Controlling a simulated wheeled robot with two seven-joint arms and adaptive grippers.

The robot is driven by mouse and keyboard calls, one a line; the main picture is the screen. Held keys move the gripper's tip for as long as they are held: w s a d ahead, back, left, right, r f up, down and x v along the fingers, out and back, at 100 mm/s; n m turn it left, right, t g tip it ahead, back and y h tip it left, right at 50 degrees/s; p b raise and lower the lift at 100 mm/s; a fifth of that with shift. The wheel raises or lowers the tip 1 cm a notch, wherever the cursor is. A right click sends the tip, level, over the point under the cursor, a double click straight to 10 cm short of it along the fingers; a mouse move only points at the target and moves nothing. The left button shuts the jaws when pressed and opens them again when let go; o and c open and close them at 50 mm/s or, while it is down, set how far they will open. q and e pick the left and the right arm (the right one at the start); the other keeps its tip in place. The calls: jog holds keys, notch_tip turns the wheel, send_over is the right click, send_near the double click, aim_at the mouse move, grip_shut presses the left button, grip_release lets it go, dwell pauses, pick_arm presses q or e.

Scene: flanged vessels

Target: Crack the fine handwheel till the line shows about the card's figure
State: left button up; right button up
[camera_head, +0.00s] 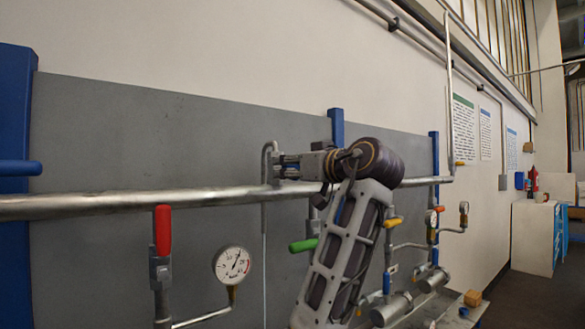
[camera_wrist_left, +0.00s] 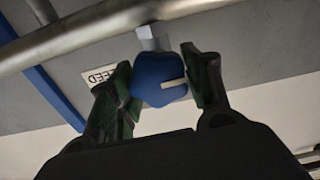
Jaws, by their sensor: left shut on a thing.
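The fine handwheel is a blue lobed knob (camera_wrist_left: 158,72) with a pale mark, on a short grey stem below the pipe in the left wrist view. My left gripper (camera_wrist_left: 160,85) has a dark finger on each side of it and is shut on it. In the head view my left gripper (camera_head: 281,166) is at the horizontal pipe, and the knob cannot be made out there. A round white gauge (camera_head: 231,265) hangs below the pipe; its dial figures are too small to read surely. I cannot pick out the card. My right gripper is not in view.
The silver pipe (camera_head: 100,204) runs across the grey panel (camera_head: 110,130). A red lever (camera_head: 163,230), a green lever (camera_head: 303,245) and a yellow lever (camera_head: 393,222) sit below it. A "FEED" label (camera_wrist_left: 99,75) is beside the knob. Posters (camera_head: 464,127) hang on the far wall.

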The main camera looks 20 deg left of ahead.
pick_arm(q)
jog(key=shift+n, duration=0.3)
jog(key=o, duration=1)
jog(key=v, duration=1.2)
dwell(0.9)
